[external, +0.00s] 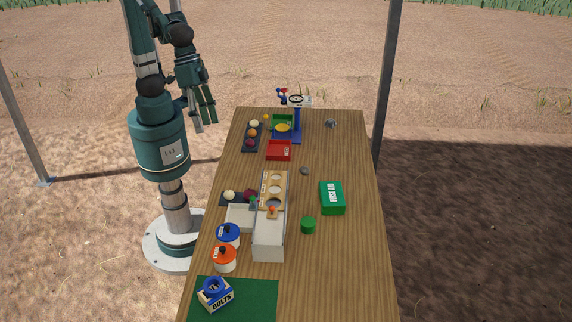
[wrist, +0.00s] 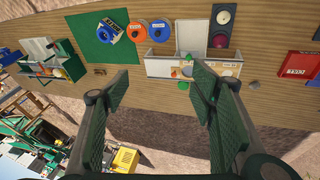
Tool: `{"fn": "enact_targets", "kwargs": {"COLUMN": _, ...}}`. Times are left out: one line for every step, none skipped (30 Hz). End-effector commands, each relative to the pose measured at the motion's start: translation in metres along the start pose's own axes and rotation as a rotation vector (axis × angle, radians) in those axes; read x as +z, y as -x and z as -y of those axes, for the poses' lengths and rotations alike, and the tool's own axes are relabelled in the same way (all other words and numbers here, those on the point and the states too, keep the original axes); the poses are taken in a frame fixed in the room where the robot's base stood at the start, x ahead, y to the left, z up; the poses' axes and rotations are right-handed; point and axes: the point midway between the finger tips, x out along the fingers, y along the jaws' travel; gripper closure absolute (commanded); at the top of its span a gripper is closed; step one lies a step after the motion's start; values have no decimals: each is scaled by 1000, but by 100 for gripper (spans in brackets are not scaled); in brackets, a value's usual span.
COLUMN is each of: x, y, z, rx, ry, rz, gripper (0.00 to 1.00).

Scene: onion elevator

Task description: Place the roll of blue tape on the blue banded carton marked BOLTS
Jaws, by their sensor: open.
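The roll of blue tape (external: 206,288) lies on top of the blue banded carton marked BOLTS (external: 221,300), on the green mat at the table's near left corner. The carton also shows in the wrist view (wrist: 111,31), small, with blue on it; the tape's edge is hard to separate from the band there. My gripper (external: 205,117) is raised left of the table, well apart from the tape and carton. In the wrist view my gripper (wrist: 162,84) has its fingers spread wide with nothing between them.
Orange-lidded (external: 224,259) and blue-lidded (external: 228,236) canisters stand just behind the green mat (external: 256,300). A white bin (external: 268,240), a green first aid box (external: 332,198) and a red tray (external: 279,151) stand farther back. The table's near right is clear.

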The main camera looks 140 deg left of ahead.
Motion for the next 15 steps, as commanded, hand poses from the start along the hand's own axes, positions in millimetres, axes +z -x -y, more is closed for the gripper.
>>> {"fn": "enact_targets", "kwargs": {"x": 5, "y": 5, "z": 10, "rx": 5, "ry": -21, "rz": -8, "gripper": 44}}
{"fn": "enact_targets", "kwargs": {"x": 7, "y": 7, "z": 15, "rx": 7, "ry": -35, "rz": -12, "gripper": 44}}
{"fn": "enact_targets", "kwargs": {"x": 11, "y": 10, "z": 22, "rx": 11, "ry": -56, "rz": -18, "gripper": 44}}
{"fn": "enact_targets", "kwargs": {"x": 14, "y": 12, "z": 26, "rx": 14, "ry": -71, "rz": -22, "gripper": 44}}
{"fn": "enact_targets", "kwargs": {"x": 16, "y": 15, "z": 31, "rx": 17, "ry": -86, "rz": -27, "gripper": 44}}
{"fn": "enact_targets", "kwargs": {"x": 20, "y": 17, "z": 38, "rx": 20, "ry": -107, "rz": -34, "gripper": 44}}
{"fn": "enact_targets", "kwargs": {"x": 23, "y": 19, "z": 43, "rx": 23, "ry": -122, "rz": -39, "gripper": 44}}
{"fn": "enact_targets", "kwargs": {"x": 26, "y": 21, "z": 48, "rx": 25, "ry": -137, "rz": -44, "gripper": 44}}
{"fn": "enact_targets", "kwargs": {"x": 30, "y": 23, "z": 54, "rx": 28, "ry": -158, "rz": -50, "gripper": 44}}
{"fn": "enact_targets", "kwargs": {"x": 32, "y": 25, "z": 60, "rx": 30, "ry": -172, "rz": -56, "gripper": 44}}
{"fn": "enact_targets", "kwargs": {"x": 35, "y": 26, "z": 64, "rx": 32, "ry": -187, "rz": -61, "gripper": 44}}
{"fn": "enact_targets", "kwargs": {"x": 39, "y": 28, "z": 71, "rx": 35, "ry": -208, "rz": -68, "gripper": 44}}
{"fn": "enact_targets", "kwargs": {"x": 42, "y": 29, "z": 76, "rx": 36, "ry": -222, "rz": -73, "gripper": 44}}
{"fn": "enact_targets", "kwargs": {"x": 45, "y": 31, "z": 81, "rx": 38, "ry": -238, "rz": -78, "gripper": 44}}
{"fn": "enact_targets", "kwargs": {"x": 49, "y": 32, "z": 87, "rx": 40, "ry": -258, "rz": -85, "gripper": 44}}
